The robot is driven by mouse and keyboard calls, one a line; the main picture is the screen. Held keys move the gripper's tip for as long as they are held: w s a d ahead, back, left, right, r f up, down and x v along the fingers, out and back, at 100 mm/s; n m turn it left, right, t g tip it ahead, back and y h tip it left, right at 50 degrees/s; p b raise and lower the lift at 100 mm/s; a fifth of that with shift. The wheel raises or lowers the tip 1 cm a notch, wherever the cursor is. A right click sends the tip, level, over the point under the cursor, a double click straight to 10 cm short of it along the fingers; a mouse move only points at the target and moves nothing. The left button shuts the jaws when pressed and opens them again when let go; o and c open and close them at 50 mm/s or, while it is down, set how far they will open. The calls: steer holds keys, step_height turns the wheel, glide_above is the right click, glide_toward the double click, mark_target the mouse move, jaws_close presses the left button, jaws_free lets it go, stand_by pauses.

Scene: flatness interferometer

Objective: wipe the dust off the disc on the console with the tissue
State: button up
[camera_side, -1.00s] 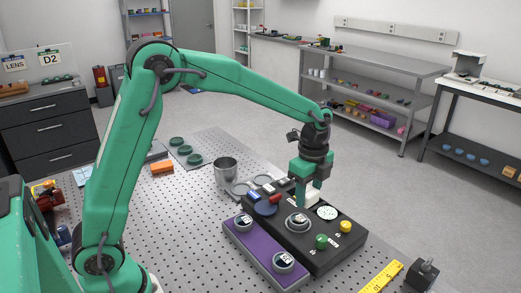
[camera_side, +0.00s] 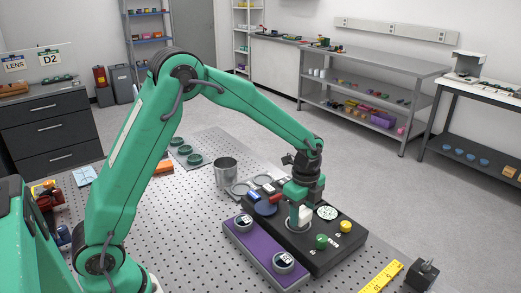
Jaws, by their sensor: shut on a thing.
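The black console (camera_side: 335,252) stands on the perforated table. The disc (camera_side: 293,226) sits in a round mount on the console's top and is mostly hidden behind my gripper and the tissue. My gripper (camera_side: 302,217) is shut on the white tissue (camera_side: 306,213) and points down over the disc. The tissue is low and close to the disc; I cannot tell whether it touches. Dust is too small to make out.
A white dial (camera_side: 327,212), a green knob (camera_side: 321,241) and a yellow knob (camera_side: 345,226) are on the console. A purple block (camera_side: 262,254) with two round holders lies along its left side. A metal cup (camera_side: 226,173) stands behind. A yellow ruler (camera_side: 381,277) lies at right.

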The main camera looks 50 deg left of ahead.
mark_target(306, 214)
steer(key=shift+a, duration=1.95)
steer(key=d, duration=0.5)
steer(key=shift+s+d, duration=0.1)
steer(key=shift+d, duration=0.3)
steer(key=shift+a+r, duration=0.15)
steer(key=shift+r, duration=3.85)
steer(key=shift+f, duration=0.15)
